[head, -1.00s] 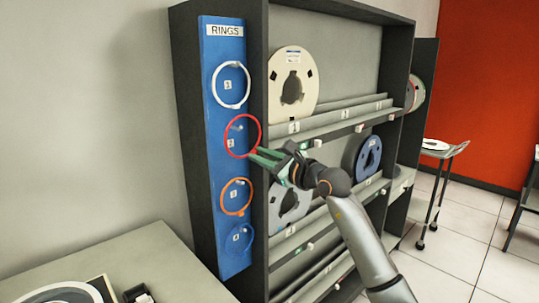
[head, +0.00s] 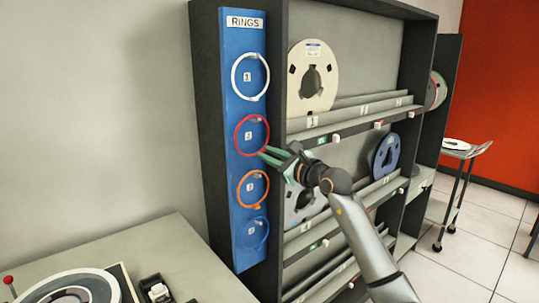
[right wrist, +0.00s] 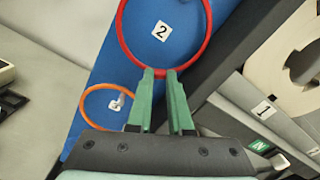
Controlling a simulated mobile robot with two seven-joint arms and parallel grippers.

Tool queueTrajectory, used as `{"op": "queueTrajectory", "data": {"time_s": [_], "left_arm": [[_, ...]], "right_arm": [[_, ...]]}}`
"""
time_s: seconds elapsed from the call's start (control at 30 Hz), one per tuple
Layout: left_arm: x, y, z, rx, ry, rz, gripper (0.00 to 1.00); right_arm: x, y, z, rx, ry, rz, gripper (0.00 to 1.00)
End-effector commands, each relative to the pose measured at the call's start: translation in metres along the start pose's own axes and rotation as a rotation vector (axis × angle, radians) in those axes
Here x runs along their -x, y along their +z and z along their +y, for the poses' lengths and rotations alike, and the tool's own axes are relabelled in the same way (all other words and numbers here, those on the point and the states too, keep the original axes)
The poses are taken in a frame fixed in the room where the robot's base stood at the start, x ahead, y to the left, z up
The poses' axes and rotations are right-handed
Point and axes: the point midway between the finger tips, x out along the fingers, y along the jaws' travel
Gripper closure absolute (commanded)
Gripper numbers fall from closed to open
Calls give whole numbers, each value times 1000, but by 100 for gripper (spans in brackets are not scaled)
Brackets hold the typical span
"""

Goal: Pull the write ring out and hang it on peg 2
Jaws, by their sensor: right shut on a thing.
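The red write ring (head: 237,147) is upright in front of the blue RINGS board (head: 241,50), framing the label 2 (head: 248,136). It also shows in the right wrist view (right wrist: 121,42). My right gripper (head: 263,153) is shut on the lower edge of the red ring; in the right wrist view its green fingertips (right wrist: 160,74) pinch the rim. Peg 2 is not clear in either view now, so I cannot tell whether the ring is around it. My left gripper is not in view.
A white ring (head: 234,75) hangs above at 1, an orange ring (head: 239,197) below at 3, and a blue ring (head: 240,240) at the bottom. The rack (head: 277,60) with tape reels (head: 325,98) stands right of the board. A counter (head: 170,255) is at lower left.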

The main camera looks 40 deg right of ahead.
Motion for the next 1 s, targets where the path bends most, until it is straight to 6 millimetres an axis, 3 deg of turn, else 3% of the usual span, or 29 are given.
{"op": "queueTrajectory", "data": {"time_s": [0.07,0.1,0.4,0.57,0.7,1.0], "left_arm": [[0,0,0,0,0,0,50],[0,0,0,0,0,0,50],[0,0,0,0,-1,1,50],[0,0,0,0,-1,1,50],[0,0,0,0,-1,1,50],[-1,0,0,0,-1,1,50]], "right_arm": [[0,0,0,0,0,0,100],[0,0,0,0,0,0,79],[0,0,0,0,0,1,47],[0,0,0,0,0,1,47],[0,0,0,0,0,1,60],[3,0,0,0,0,1,60]]}}
